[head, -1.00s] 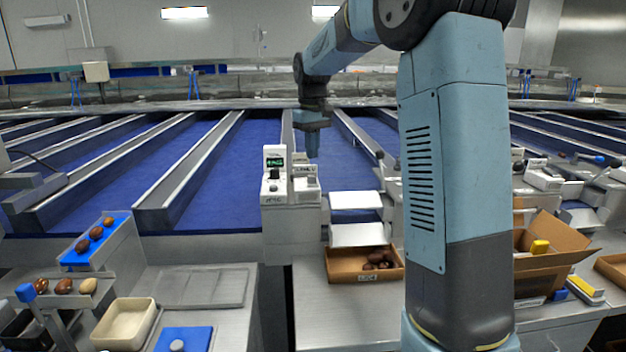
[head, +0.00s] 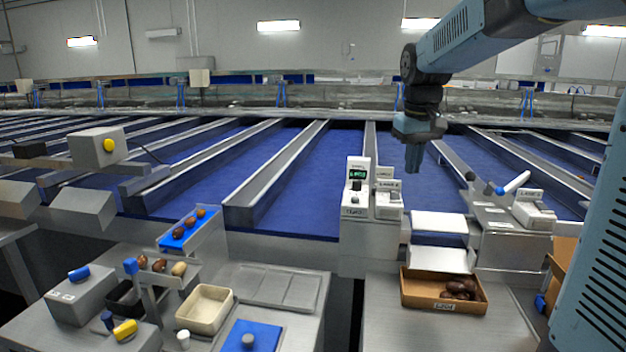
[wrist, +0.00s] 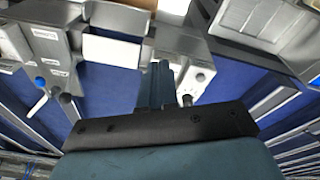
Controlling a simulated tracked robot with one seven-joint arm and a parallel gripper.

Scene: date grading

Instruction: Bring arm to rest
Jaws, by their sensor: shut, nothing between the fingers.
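My gripper (head: 413,158) is raised in the head view, pointing down in front of the blue belts. Its fingers are together and hold nothing. It hangs above and to the right of the white labelled devices (head: 357,198), apart from them. In the wrist view the gripper (wrist: 161,85) shows as a narrow closed finger shape beyond its black body. My arm reaches in from the upper right of the head view.
A cardboard box (head: 440,303) holding dark dates stands below, under white plates (head: 438,225). At the lower left are a cream tray (head: 204,308), a blue pad (head: 250,336) and a blue rack (head: 188,229) with dates. Sorting lanes (head: 275,178) fill the background.

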